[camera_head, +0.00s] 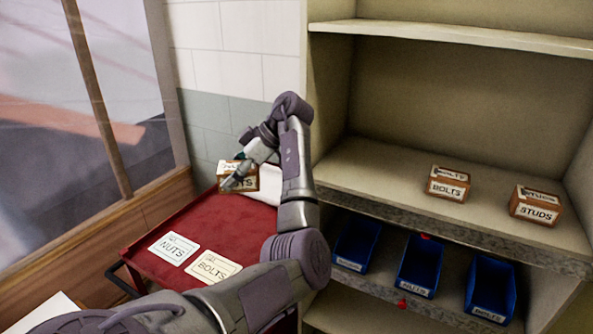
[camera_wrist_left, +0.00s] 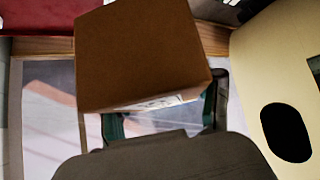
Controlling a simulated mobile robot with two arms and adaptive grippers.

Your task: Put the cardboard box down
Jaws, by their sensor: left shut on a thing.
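My left gripper (camera_head: 236,182) is shut on a small brown cardboard box (camera_head: 249,180) near the back of the red cart top. White labels show on the box, one ending in "TS"; the arm covers part of it. In the left wrist view the box (camera_wrist_left: 142,55) fills the upper middle, seen on a plain brown side. I cannot tell whether the box touches the cart. My right gripper is in neither view.
The red cart (camera_head: 205,222) carries flat NUTS (camera_head: 173,248) and BOLTS (camera_head: 213,267) cards. At right, a shelf (camera_head: 390,170) holds a BOLTS box (camera_head: 447,184) and a STUDS box (camera_head: 536,206). Blue bins (camera_head: 417,265) stand below. A window and wall flank the cart.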

